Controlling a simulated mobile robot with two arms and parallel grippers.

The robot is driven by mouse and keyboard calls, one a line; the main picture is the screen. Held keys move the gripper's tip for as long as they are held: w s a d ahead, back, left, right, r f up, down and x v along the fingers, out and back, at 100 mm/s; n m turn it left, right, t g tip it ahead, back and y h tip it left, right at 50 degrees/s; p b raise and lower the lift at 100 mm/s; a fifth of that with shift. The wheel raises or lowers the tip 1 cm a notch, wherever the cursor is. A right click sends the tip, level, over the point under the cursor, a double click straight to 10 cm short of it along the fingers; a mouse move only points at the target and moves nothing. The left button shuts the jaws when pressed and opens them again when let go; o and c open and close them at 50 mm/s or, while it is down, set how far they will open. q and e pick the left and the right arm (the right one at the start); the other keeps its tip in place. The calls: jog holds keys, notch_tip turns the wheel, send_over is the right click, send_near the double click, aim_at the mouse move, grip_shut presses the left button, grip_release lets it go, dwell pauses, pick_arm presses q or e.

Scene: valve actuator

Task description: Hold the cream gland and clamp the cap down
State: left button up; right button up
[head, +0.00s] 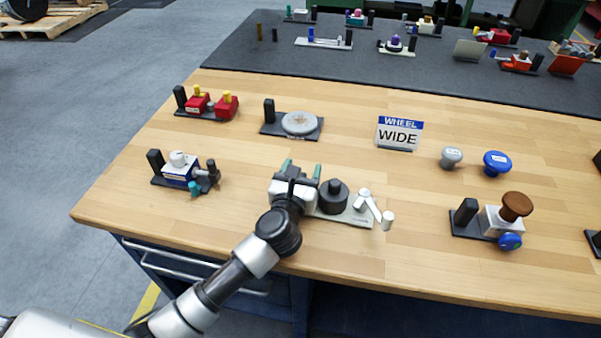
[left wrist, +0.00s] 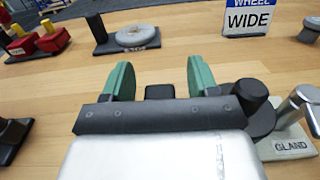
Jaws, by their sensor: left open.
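The gland's cream base plate (head: 347,217) lies near the table's front edge, and its "GLAND" label (left wrist: 292,146) shows in the left wrist view. A black round cap (head: 334,193) sits on the plate; it also shows in the left wrist view (left wrist: 247,98). A pale grey clamp lever (head: 374,207) stands at the plate's right end, partly seen in the left wrist view (left wrist: 300,102). My left gripper (head: 301,168) is open at the plate's left end, left of the cap. A black block (left wrist: 160,91) shows between its green fingers (left wrist: 159,75), apart from both. My right gripper is out of view.
A "WHEEL WIDE" sign (head: 398,133) stands behind the gland. A disc fixture (head: 299,123), a red fixture (head: 212,105) and a blue-white fixture (head: 182,170) are left and behind. A brown-knobbed fixture (head: 516,206) is right, with loose grey (head: 451,157) and blue (head: 497,162) knobs behind.

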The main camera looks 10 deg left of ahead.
pick_arm(q)
jog(key=s, duration=1.1)
jog(key=shift+a, duration=0.3)
jog(key=shift+s, duration=0.5)
